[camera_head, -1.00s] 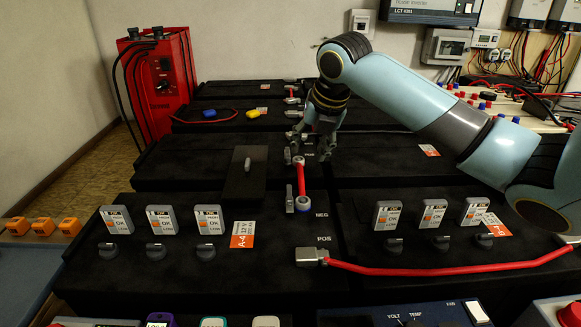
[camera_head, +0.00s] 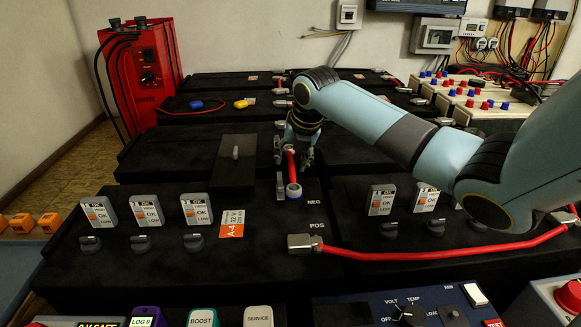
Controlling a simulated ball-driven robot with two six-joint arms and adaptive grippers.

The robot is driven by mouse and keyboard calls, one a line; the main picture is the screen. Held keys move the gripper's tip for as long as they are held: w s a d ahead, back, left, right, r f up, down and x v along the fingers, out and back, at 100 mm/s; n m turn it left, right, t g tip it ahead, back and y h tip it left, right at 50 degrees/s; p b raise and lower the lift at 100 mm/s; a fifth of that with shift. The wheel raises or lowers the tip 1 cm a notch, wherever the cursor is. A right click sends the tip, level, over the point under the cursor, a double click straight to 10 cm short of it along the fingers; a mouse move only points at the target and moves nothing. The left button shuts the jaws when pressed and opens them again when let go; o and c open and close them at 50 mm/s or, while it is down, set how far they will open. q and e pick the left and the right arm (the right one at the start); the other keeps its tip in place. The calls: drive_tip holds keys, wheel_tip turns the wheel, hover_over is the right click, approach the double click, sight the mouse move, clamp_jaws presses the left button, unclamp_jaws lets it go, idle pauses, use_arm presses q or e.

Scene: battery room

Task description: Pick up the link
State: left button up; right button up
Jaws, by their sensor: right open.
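The link is a short red bar (camera_head: 291,167) with ring ends, lying on the black battery block near the NEG mark in the head view. Its near ring (camera_head: 293,191) sits beside a grey terminal post (camera_head: 280,187). My right gripper (camera_head: 294,158) points down over the link's far part, with one finger to each side of it. The fingers are open and apart from the bar as far as I can see. The link's far end is partly hidden by the gripper. My left gripper is not in view.
A red cable (camera_head: 440,254) runs right from the POS terminal (camera_head: 301,243). Grey testers (camera_head: 146,210) and dark knobs (camera_head: 142,243) stand on the near blocks. A flat black plate with a peg (camera_head: 235,160) lies left of the link. A red charger (camera_head: 140,75) stands at back left.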

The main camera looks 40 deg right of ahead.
sight(291, 154)
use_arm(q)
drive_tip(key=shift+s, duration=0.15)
use_arm(e)
drive_tip(key=shift+r, duration=0.1)
drive_tip(key=shift+c, duration=0.2)
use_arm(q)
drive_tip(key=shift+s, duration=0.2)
use_arm(e)
clamp_jaws()
drive_tip(key=shift+r, duration=0.55)
drive_tip(key=r, duration=0.1)
drive_tip(key=r+p, duration=0.1)
drive_tip(key=s+r, duration=0.1)
drive_tip(key=shift+d+r, duration=0.25)
drive_tip(key=shift+r, duration=0.1)
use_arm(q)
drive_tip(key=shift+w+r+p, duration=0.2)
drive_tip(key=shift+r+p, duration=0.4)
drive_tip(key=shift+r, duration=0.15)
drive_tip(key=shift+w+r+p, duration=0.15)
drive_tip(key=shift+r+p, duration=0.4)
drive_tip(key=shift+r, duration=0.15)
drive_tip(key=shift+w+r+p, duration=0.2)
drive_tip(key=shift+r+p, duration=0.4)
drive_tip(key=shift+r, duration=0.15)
use_arm(e)
drive_tip(key=s+d+r, duration=0.3)
drive_tip(key=s+r, duration=0.3)
drive_tip(key=s, duration=0.4)
drive_tip(key=shift+d, duration=0.35)
